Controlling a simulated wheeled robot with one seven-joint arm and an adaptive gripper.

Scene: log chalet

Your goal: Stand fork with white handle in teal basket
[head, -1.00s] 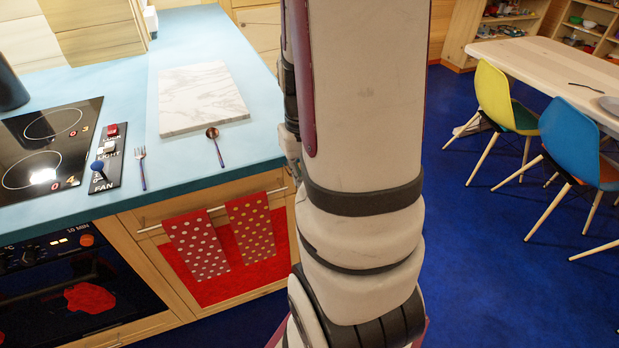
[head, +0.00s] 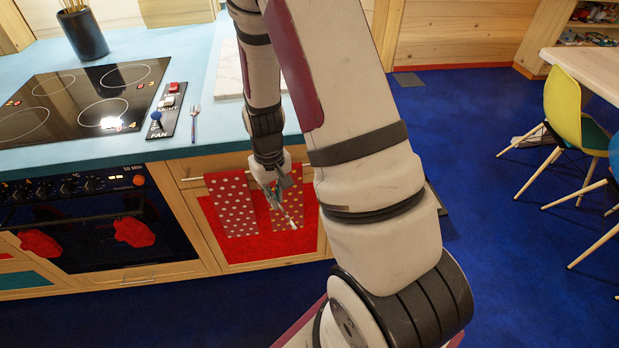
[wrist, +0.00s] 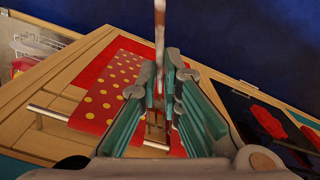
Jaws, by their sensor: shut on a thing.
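My gripper (head: 279,190) is in front of the cabinet below the counter edge, pointing down. It is shut on a thin utensil (wrist: 160,28), which runs up between the fingers in the wrist view. A pale length of it shows below the fingers in the head view (head: 291,216). A different fork (head: 194,122) with a dark bluish handle lies on the counter beside the control panel. I see no teal basket in either view.
The blue counter (head: 115,154) holds a cooktop (head: 80,95), a dark utensil pot (head: 83,34) and a marble board (head: 229,70). Dotted towels (head: 231,204) hang on a rail near my gripper. Chairs (head: 562,110) stand at the right; blue floor lies open between.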

